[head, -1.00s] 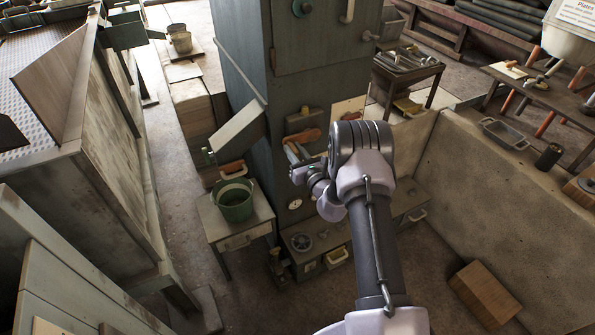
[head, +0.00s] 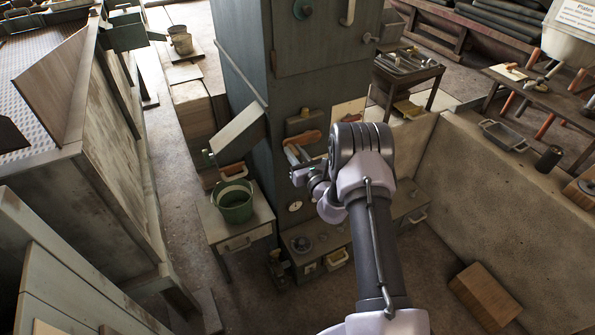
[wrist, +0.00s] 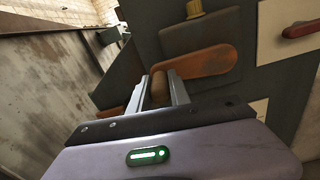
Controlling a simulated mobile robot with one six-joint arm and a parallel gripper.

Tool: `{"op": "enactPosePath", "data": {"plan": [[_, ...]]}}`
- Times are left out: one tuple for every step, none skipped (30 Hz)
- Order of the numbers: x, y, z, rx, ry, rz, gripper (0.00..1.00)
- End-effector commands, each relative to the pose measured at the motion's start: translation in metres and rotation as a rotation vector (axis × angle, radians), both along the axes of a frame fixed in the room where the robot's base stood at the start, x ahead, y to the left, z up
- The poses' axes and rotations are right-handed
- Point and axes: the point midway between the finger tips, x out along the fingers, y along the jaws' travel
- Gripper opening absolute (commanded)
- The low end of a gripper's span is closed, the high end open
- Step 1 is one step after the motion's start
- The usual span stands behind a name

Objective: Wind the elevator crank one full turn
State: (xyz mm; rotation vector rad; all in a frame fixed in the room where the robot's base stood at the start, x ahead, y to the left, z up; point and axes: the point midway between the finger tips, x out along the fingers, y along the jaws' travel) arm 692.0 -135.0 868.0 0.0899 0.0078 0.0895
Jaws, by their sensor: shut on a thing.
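The elevator crank is an orange-brown arm (head: 304,138) on the front of the dark grey column. In the wrist view the crank arm (wrist: 207,63) extends to the right, tilted slightly upward, below a dark box with a brass-coloured fitting. My gripper (head: 292,154) is at the crank's left end. In the wrist view my gripper (wrist: 159,88) has its two fingers on either side of the brown crank handle (wrist: 160,84) and is shut on it. Part of the handle is hidden by the fingers and the gripper body.
A green bucket (head: 235,204) stands on a small table (head: 247,230) left of my arm. A tilted grey panel (head: 237,134) juts out beside the column. A red handle (wrist: 302,29) on a pale plate is to the right in the wrist view. A low bench with drawers lies below.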

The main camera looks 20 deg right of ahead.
Motion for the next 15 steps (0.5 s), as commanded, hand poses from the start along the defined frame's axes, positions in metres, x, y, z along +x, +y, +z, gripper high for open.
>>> {"op": "enactPosePath", "data": {"plan": [[0.000,-0.005,0.002,0.008,-0.001,-0.010,0.00],[0.000,-0.005,0.002,0.011,-0.001,-0.010,0.00],[0.000,-0.005,0.002,0.014,-0.002,-0.010,0.00],[0.000,-0.005,0.003,0.017,-0.002,-0.010,0.00],[0.000,-0.005,0.003,0.020,-0.001,-0.010,0.00],[0.000,-0.005,0.004,0.025,-0.001,-0.010,0.00],[0.000,-0.005,0.004,0.030,-0.001,-0.011,0.00],[0.000,-0.005,0.005,0.037,-0.001,-0.011,0.00],[0.000,-0.005,0.006,0.046,0.000,-0.011,0.00],[0.000,-0.005,0.007,0.054,0.000,-0.011,0.00],[0.000,-0.006,0.008,0.064,0.001,-0.011,0.00],[0.000,-0.006,0.010,0.079,0.002,-0.011,0.00],[0.000,-0.006,0.012,0.093,0.003,-0.011,0.00],[0.000,-0.006,0.013,0.109,0.004,-0.011,0.00],[0.000,-0.007,0.016,0.133,0.006,-0.011,0.00]]}}
